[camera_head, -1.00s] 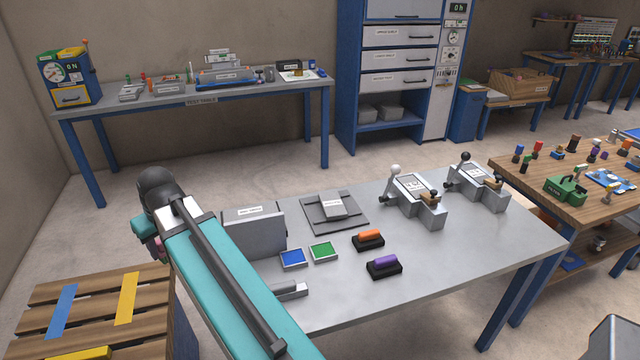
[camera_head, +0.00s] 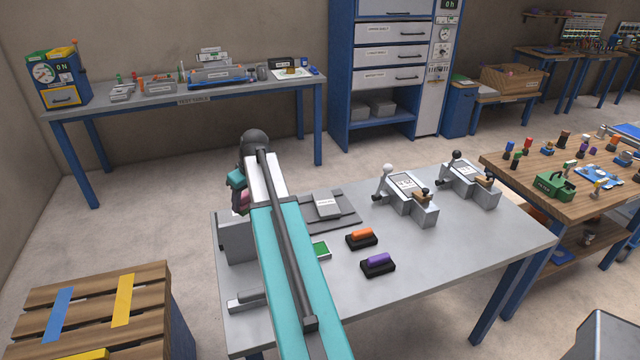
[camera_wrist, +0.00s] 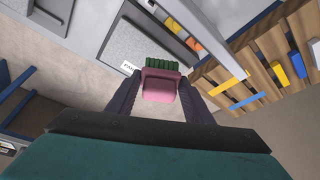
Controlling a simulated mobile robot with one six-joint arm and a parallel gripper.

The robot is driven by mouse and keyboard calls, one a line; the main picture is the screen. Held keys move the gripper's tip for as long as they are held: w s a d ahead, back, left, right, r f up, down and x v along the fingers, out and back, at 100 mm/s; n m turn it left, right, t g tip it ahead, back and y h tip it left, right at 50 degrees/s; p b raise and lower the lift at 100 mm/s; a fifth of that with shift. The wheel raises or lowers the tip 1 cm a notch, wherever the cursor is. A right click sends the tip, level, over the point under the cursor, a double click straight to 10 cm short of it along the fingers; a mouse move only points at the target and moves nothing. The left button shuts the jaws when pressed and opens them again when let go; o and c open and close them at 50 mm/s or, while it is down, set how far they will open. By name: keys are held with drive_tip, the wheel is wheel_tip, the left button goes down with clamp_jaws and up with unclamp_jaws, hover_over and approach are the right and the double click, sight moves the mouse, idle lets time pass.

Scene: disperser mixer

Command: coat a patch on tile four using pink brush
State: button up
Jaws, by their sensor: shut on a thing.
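In the wrist view my gripper (camera_wrist: 160,92) is shut on the pink brush (camera_wrist: 160,86), with its dark green bristles (camera_wrist: 170,58) pointing away from me. A bit of pink (camera_head: 242,200) beside my arm's far end in the head view looks like the same brush; the jaws are not clear there. A green square tile (camera_head: 321,250) lies on the grey table (camera_head: 440,260), partly behind my arm. I cannot read any tile number, so I cannot tell which is tile four. The brush appears clear of any tile.
An upright grey box (camera_head: 235,238) stands at the table's left edge. An orange-handled block (camera_head: 362,238) and a purple-handled block (camera_head: 378,263) lie right of my arm. Two lever machines (camera_head: 405,192) stand farther right. A wooden pallet (camera_head: 95,300) is at left.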

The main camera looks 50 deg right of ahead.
drive_tip(key=s+d, duration=0.6)
drive_tip(key=d, duration=0.5)
drive_tip(key=s+d+f+m+p, duration=0.1)
drive_tip(key=s+d, duration=0.6)
drive_tip(key=d, duration=0.4)
drive_tip(key=shift+d+f+h, duration=0.2)
drive_tip(key=shift+d+h, duration=0.05)
drive_tip(key=shift+h, duration=0.05)
drive_tip(key=shift+f, duration=0.1)
